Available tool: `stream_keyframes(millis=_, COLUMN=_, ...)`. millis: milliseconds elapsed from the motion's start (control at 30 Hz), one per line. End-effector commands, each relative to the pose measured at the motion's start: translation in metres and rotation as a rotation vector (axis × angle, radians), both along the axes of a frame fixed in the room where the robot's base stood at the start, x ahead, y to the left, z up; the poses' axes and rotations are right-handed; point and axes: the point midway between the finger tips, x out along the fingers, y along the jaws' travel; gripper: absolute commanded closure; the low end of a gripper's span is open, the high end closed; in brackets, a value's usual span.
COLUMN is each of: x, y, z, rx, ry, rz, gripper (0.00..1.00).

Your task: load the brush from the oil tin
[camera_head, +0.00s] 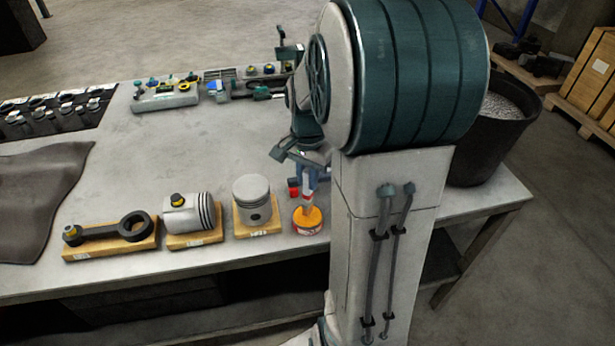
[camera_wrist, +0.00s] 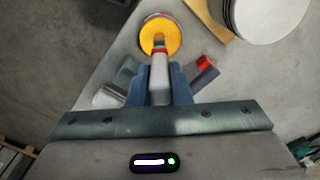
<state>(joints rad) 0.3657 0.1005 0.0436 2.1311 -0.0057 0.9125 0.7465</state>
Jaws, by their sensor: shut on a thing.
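The oil tin (camera_head: 307,222) is a short round red tin with orange-yellow oil showing at its open top. It stands near the front edge of the bench, and in the wrist view the tin (camera_wrist: 175,48) lies just beyond my fingertips. My gripper (camera_head: 308,172) is above the tin, its blue fingers shut on the brush (camera_wrist: 159,75). The brush has a pale handle and a red band. In both views its lower end reaches over or into the oil; I cannot tell how deep. The wrist view also shows my gripper (camera_wrist: 160,85).
A white piston (camera_head: 252,198) on a wooden block stands left of the tin. A piston on its side (camera_head: 190,213) and a connecting rod (camera_head: 107,232) lie further left on blocks. A red-ended object (camera_wrist: 205,66) lies beside the brush. The middle of the bench (camera_head: 180,140) is clear.

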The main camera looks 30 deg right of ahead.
Motion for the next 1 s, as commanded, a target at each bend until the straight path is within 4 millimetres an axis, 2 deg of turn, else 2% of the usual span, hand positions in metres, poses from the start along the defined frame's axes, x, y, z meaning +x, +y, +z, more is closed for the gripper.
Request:
stream_keyframes(millis=33, x=0.000, y=0.000, z=0.008, rx=0.000, ry=-0.001, rz=0.000, gripper=1.00)
stream_keyframes(millis=600, x=0.001, y=0.000, z=0.054, rx=-0.001, ry=-0.003, rz=0.000, gripper=1.00)
stream_keyframes(millis=1000, x=0.001, y=0.000, z=0.055, rx=-0.001, ry=-0.003, rz=0.000, gripper=1.00)
